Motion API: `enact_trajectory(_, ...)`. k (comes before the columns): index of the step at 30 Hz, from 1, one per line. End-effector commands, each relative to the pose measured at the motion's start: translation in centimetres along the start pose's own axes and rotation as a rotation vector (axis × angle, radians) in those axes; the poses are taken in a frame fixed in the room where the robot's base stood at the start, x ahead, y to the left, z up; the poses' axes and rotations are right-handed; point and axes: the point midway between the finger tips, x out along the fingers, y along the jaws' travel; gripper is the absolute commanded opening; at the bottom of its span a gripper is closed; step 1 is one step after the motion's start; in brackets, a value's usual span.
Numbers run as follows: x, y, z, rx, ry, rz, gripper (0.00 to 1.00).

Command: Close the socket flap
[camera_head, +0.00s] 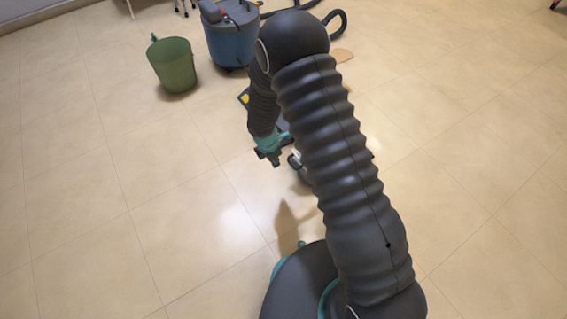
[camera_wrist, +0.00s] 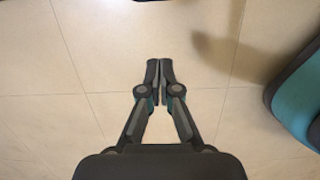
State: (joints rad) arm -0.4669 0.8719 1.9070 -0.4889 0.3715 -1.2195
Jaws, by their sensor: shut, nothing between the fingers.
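My gripper (camera_wrist: 159,72) is shut and empty in the wrist view, its fingertips together above bare floor. In the head view my gripper (camera_head: 275,160) hangs below the arm, over the tiled floor. The socket flap is not seen in either view. My arm hides part of the floor in the middle of the head view.
A green bucket (camera_head: 174,66) stands at the upper left. A blue drum-shaped vacuum (camera_head: 230,42) with a dark hose (camera_head: 338,20) stands beside it. The tiled floor (camera_head: 90,200) is clear at left and right.

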Motion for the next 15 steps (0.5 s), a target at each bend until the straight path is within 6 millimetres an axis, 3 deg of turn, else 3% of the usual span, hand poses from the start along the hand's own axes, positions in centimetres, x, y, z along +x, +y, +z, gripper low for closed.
enact_trajectory(15, 8.9, -0.1, 0.0, 0.002, 0.0, -0.003, 0.0)
